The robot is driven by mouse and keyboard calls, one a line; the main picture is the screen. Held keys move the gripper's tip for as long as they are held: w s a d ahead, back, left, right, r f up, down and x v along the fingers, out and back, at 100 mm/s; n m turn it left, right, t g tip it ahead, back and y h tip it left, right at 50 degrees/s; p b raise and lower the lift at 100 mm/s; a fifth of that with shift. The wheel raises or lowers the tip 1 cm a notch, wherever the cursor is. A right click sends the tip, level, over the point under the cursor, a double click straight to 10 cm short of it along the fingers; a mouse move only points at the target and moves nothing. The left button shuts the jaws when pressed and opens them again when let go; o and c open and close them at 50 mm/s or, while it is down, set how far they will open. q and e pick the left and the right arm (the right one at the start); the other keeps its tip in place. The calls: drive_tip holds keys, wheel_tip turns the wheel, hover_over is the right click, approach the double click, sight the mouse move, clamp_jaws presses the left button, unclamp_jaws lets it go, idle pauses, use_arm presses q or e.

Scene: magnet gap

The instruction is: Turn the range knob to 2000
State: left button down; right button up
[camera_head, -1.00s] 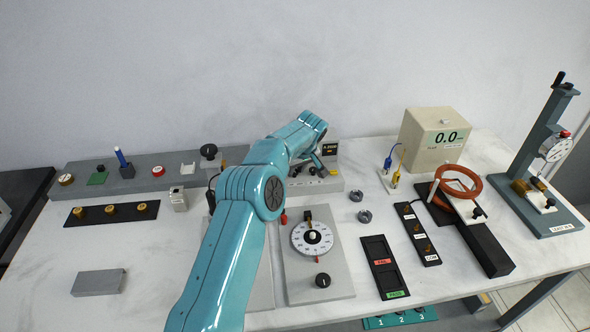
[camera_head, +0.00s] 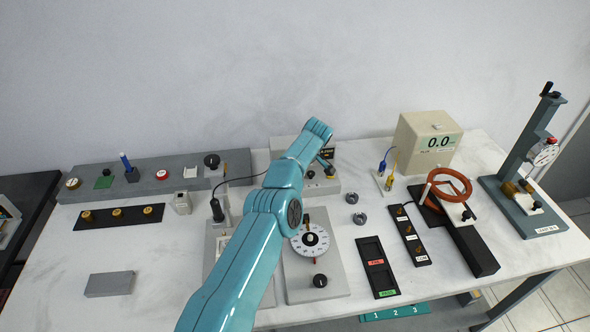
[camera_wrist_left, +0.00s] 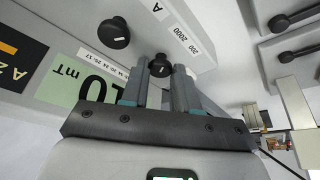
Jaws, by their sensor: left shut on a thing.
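The black range knob (camera_wrist_left: 160,65) shows in the left wrist view, beside a white label reading "200 2000" (camera_wrist_left: 181,39). It has a white pointer mark; the exact setting is hard to read. The fingers of my left gripper (camera_wrist_left: 162,84) are on either side of the knob and shut on it. A second black knob (camera_wrist_left: 114,32) sits on the same panel, left of the gripper. In the head view my left arm reaches to the grey meter (camera_head: 320,187) at the back of the table and hides part of it. My right gripper is not in view.
A green display (camera_wrist_left: 85,85) reading in mT is partly cut off in the wrist view. A dial (camera_head: 297,244) with a small black knob stands in front of the meter. A beige box reading 0.0 (camera_head: 415,155) and two dark nuts (camera_head: 360,218) are to the right.

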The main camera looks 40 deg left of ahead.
use_arm(q)
drive_tip(key=shift+a+r, duration=0.1)
idle(0.4)
drive_tip(key=c, duration=0.9)
unclamp_jaws()
drive_tip(key=shift+o, duration=0.2)
drive_tip(key=shift+r, duration=0.2)
drive_tip(key=b+v, duration=0.2)
drive_tip(key=v, duration=0.3)
drive_tip(key=shift+d, duration=0.2)
drive_tip(key=p+v, duration=0.1)
drive_tip(key=v, duration=0.9)
drive_tip(key=shift+r+p, duration=0.35)
drive_tip(key=shift+p, duration=0.05)
